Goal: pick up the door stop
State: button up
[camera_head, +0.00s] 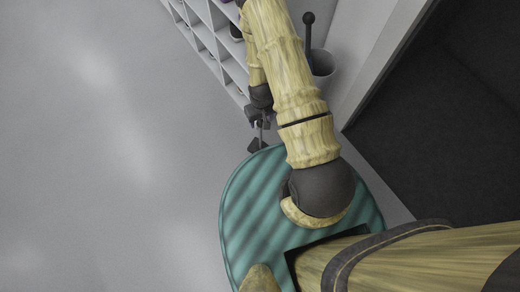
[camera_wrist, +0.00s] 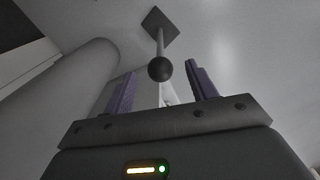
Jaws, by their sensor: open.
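What I take to be the door stop is a thin upright rod with a dark ball at one end and a dark square plate at the other. In the wrist view its ball (camera_wrist: 159,69) shows between my gripper's (camera_wrist: 161,75) two purple-padded fingers, which stand apart. The plate (camera_wrist: 160,22) lies on the floor beyond. I cannot tell whether the ball is level with the fingertips. In the head view my gripper (camera_head: 260,112) is just above the plate (camera_head: 257,145); the ball is hidden there.
A white bin (camera_head: 322,68) with a dark ball-topped handle (camera_head: 308,35) stands to the right of my gripper. White shelving (camera_head: 213,40) is behind it. A dark panel or mat (camera_head: 440,130) is at right. The floor at left is clear.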

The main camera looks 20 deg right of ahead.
jog(key=shift+f, duration=0.7)
jog(key=f+b, duration=0.3)
jog(key=f, duration=0.2)
jog(key=shift+w+f, duration=0.15)
jog(key=shift+w, duration=0.05)
grip_shut()
dwell(1.3)
